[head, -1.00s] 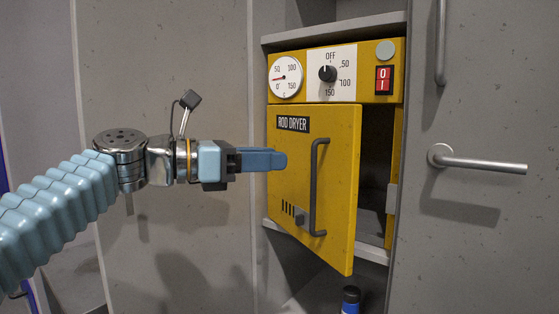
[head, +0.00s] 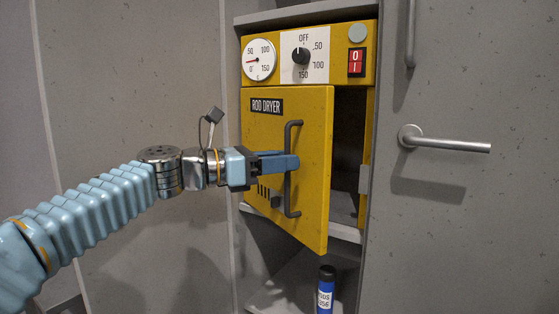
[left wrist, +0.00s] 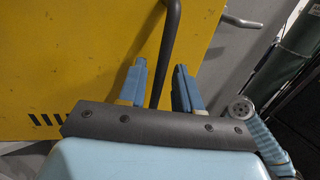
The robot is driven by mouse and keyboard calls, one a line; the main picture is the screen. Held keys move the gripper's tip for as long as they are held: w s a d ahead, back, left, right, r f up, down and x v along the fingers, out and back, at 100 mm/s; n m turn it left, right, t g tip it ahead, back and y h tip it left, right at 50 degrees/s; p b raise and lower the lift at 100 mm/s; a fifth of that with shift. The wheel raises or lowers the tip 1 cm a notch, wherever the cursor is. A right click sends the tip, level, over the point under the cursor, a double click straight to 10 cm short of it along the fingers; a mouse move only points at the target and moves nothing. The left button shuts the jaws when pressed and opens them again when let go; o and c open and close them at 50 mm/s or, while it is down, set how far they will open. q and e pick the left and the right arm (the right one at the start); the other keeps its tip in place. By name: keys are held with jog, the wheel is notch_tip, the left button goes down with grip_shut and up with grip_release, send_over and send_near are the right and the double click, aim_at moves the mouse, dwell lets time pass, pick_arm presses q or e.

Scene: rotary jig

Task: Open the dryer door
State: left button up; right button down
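The yellow rod dryer has a hinged door (head: 262,124) that stands partly open, swung out toward me. The dark opening of the dryer shows to its right. A dark bar handle (head: 288,201) runs upright near the door's right edge. My left gripper (head: 279,162) is at the middle of the handle. In the left wrist view its fingers (left wrist: 157,86) are spread, one on each side of the handle (left wrist: 165,50), with gaps showing on both sides. The yellow door (left wrist: 70,60) also fills much of that view. My right gripper is out of view.
A control panel (head: 280,58) with gauge, knob and red switch sits above the door. A blue bottle (head: 325,292) stands below the dryer. A grey door with a lever handle (head: 445,145) is at the right.

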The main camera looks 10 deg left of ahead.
pick_arm(q)
grip_shut()
jog(key=w+v, duration=0.1)
jog(key=v, duration=0.6)
jog(key=shift+a, duration=0.45)
jog(key=shift+r, duration=0.15)
jog(key=shift+o, duration=0.3)
grip_release()
jog(key=shift+o, duration=0.5)
